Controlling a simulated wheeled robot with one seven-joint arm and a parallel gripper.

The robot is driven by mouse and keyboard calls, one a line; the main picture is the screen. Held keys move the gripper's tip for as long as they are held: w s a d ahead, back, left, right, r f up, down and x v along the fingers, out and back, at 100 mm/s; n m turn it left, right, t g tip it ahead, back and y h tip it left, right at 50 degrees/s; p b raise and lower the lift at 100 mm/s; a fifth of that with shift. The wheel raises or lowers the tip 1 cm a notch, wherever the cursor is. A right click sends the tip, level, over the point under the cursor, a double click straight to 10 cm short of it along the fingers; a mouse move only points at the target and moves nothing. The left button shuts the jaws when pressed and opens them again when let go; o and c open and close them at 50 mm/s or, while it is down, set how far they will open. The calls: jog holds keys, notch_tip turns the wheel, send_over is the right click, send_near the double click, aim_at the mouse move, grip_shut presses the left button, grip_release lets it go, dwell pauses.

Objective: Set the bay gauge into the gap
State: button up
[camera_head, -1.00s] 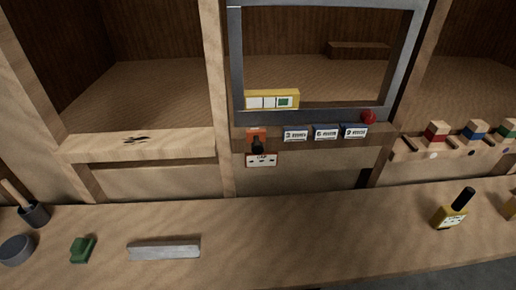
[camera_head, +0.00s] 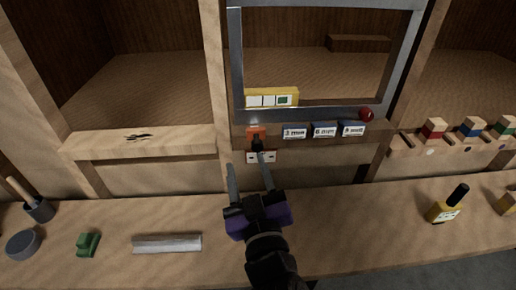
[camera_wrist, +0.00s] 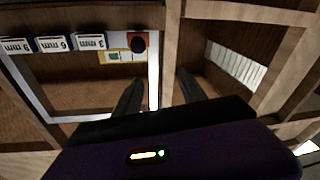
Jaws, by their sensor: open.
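Nothing I see is plainly named as the bay gauge. A yellow block with a black upright handle and a marked white face (camera_head: 445,209) stands on the bench at the right. A yellow strip with white and green cells (camera_head: 271,98) lies in the lower left of a grey metal frame (camera_head: 238,62); it also shows in the wrist view (camera_wrist: 123,56). Below it is an orange piece with a black knob (camera_head: 256,137), above a small white plate (camera_head: 261,157). My gripper (camera_head: 246,160) is open and empty in front of that plate, partly covering it.
Three blocks labelled in mm (camera_head: 324,130) sit along the ledge, with a red ball (camera_head: 367,114) above. A grey bar (camera_head: 167,243), green piece (camera_head: 88,244) and round grey dish (camera_head: 23,244) lie on the bench.

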aim_at(258, 150)
jog(key=shift+w+d+f+m+g+h+p, duration=0.15)
jog(key=shift+w+d+f+m+h+p, duration=0.25)
jog(key=shift+w, duration=1.1)
jog(key=shift+w+d+f+m+g+h+p, duration=0.2)
jog(key=shift+w+d+f+h, duration=0.35)
jog(key=shift+w, duration=0.95)
jog(key=shift+w+d+f+m+g+h+p, duration=0.2)
jog(key=shift+w+d+f+m+h, duration=0.3)
jog(key=shift+w, duration=1)
grip_shut()
